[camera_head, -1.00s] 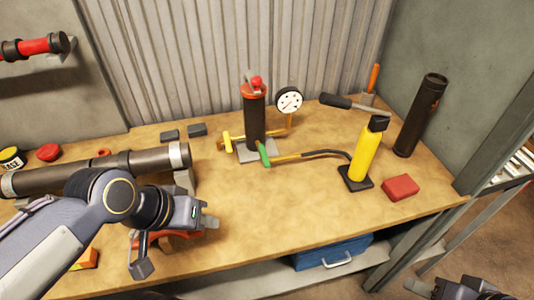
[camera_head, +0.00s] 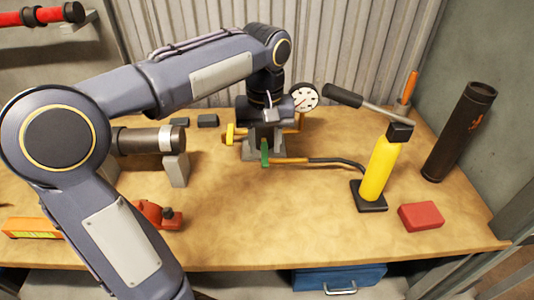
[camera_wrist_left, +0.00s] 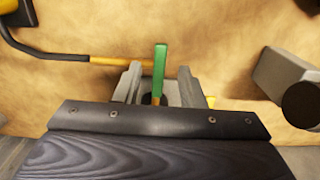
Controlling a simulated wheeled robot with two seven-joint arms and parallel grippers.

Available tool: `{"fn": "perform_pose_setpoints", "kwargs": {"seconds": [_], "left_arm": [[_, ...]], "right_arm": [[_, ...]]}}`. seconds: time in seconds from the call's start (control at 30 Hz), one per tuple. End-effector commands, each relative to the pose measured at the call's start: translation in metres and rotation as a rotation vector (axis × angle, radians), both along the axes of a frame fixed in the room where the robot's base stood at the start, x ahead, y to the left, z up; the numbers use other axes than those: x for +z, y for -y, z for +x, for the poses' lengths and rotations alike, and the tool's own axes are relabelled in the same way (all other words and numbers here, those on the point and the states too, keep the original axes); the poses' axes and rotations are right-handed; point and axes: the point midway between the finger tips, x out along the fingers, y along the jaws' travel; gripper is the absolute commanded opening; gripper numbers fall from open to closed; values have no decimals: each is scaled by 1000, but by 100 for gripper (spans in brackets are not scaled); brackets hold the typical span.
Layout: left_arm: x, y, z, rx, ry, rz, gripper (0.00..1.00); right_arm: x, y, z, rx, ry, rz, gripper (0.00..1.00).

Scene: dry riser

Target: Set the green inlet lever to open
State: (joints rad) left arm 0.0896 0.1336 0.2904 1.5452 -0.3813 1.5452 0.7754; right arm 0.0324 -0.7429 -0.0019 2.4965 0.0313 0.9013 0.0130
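The green inlet lever (camera_head: 264,152) stands at the front of the riser assembly, at the end of the yellow pipe that runs right to a dark hose. In the left wrist view the green lever (camera_wrist_left: 160,62) points away from the camera, between the two grey fingers. My left gripper (camera_head: 263,156) reaches down over the assembly. Its fingers are apart, one on each side of the lever, also in the left wrist view (camera_wrist_left: 158,76). I cannot tell whether they touch it. My forearm and wrist hide the dark riser cylinder. A yellow lever (camera_head: 230,134) sits to the left. My right gripper is not in view.
A gauge (camera_head: 305,97) stands close behind my wrist. A yellow pump cylinder (camera_head: 381,167) with a black-handled lever, a red block (camera_head: 421,216) and a dark tube (camera_head: 459,132) are on the right. A dark pipe (camera_head: 150,140) lies left. The front middle bench (camera_head: 270,225) is clear.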

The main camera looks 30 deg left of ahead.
Motion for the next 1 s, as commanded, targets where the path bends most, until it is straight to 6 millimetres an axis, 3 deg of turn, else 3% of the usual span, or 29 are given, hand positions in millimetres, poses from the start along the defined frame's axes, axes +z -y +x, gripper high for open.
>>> {"fn": "perform_pose_setpoints", "kwargs": {"seconds": [0.2, 0.53, 0.8, 1.0], "left_arm": [[-26, 0, 0, 0, 0, 0, 36], [-30, 0, 0, -1, 2, -1, 36], [-30, 0, 0, -1, 2, -1, 2], [-30, 0, 0, -1, 2, -1, 0]], "right_arm": [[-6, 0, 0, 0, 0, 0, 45], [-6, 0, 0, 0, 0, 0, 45], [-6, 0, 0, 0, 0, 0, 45], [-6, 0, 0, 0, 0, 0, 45]]}}
